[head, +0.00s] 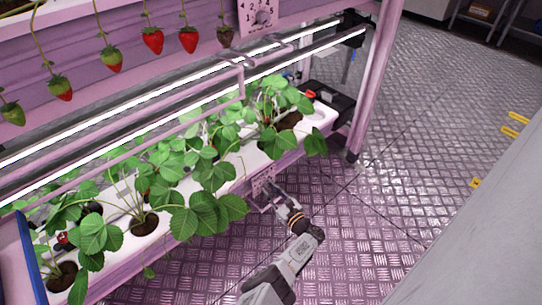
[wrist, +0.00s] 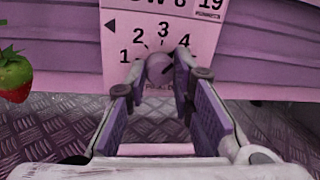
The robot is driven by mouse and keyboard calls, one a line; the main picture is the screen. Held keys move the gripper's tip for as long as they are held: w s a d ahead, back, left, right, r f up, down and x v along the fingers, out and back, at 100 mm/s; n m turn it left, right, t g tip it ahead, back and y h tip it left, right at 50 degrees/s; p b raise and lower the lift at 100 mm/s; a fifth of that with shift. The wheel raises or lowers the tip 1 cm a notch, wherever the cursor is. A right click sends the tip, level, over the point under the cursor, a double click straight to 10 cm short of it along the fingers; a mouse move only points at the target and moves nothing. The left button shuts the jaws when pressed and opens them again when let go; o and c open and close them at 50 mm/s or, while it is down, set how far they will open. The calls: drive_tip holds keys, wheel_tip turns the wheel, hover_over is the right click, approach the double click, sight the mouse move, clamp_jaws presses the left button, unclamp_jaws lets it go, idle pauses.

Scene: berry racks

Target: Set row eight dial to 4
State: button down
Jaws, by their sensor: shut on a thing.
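The row 8 dial plate (wrist: 118,50) is pink with black numbers 1 to 4 in an arc and a small 19 at its top right. Its round purple knob (wrist: 159,68) sits below the 3. My gripper (wrist: 160,70) is shut on the knob, one finger on each side. A dark mark shows on the knob's right part, but the fingers crowd it and I cannot tell exactly which number it points to. In the head view, the plate (head: 263,181) is on the front of the lower planter, with my gripper (head: 264,200) against it; the knob is hidden there.
Strawberry plants (head: 205,180) fill the white planter, some leaves hanging near my arm. Another dial plate (head: 262,16) is on the upper rack. The metal floor (head: 400,170) to the right is clear.

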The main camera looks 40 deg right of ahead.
idle(0.3)
drive_tip(key=c, duration=1.4)
unclamp_jaws()
drive_tip(key=shift+o, duration=0.2)
